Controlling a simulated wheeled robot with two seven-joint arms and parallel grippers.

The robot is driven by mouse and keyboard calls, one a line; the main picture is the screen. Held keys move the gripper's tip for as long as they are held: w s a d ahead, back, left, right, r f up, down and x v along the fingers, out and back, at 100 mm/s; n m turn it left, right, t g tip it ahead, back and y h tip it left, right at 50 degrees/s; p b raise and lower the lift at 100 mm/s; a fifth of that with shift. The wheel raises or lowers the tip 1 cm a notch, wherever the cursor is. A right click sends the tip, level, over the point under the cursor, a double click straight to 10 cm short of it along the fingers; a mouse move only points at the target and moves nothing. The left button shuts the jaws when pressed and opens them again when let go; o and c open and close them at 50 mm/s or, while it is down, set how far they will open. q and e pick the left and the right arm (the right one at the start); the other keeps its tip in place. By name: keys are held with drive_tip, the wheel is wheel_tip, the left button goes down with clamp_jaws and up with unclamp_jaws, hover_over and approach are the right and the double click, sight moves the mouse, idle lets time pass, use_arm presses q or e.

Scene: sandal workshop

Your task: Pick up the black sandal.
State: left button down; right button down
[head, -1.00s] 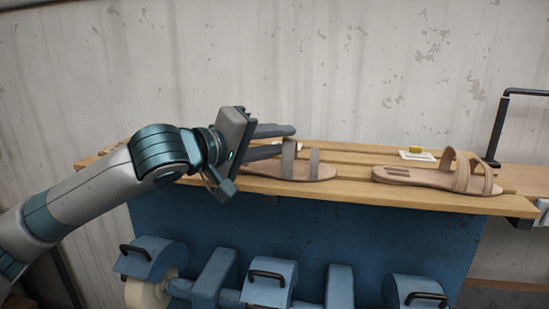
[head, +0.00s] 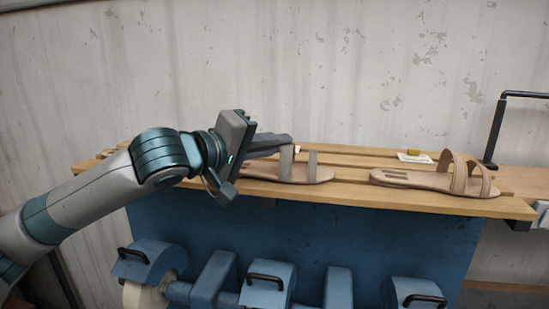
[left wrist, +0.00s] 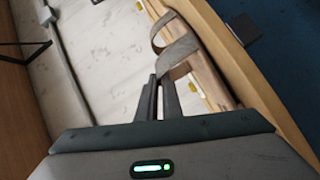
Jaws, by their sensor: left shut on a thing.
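A sandal with two grey straps and a tan sole (head: 312,175) lies on the slatted wooden bench top (head: 345,193). It looks grey rather than plainly black. My left gripper (head: 288,141) reaches in from the left, with its fingers shut on the sandal's nearer strap. In the left wrist view the fingertips (left wrist: 160,80) meet at this grey strap (left wrist: 178,52), and the second strap shows beyond it. The sole appears to rest on the slats. The gripper hides part of the sandal's left end. My right gripper is not in view.
A tan two-strap sandal (head: 435,181) lies to the right on the same bench. A white card with a small yellow object (head: 414,155) lies behind it. A black bar frame (head: 497,125) stands at the far right. Blue machine housings (head: 270,282) sit below the bench front.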

use_arm(q)
drive_tip(key=shift+r, duration=0.1)
drive_tip(key=shift+r+b, duration=0.4)
drive_tip(key=shift+r, duration=0.05)
drive_tip(key=s+d+r+b, duration=0.2)
drive_tip(key=d+r+b, duration=0.4)
drive_tip(key=d+r, duration=0.4)
drive_tip(key=shift+s+d, duration=0.3)
drive_tip(key=shift+d, duration=0.45)
drive_tip(key=shift+a+f, duration=0.1)
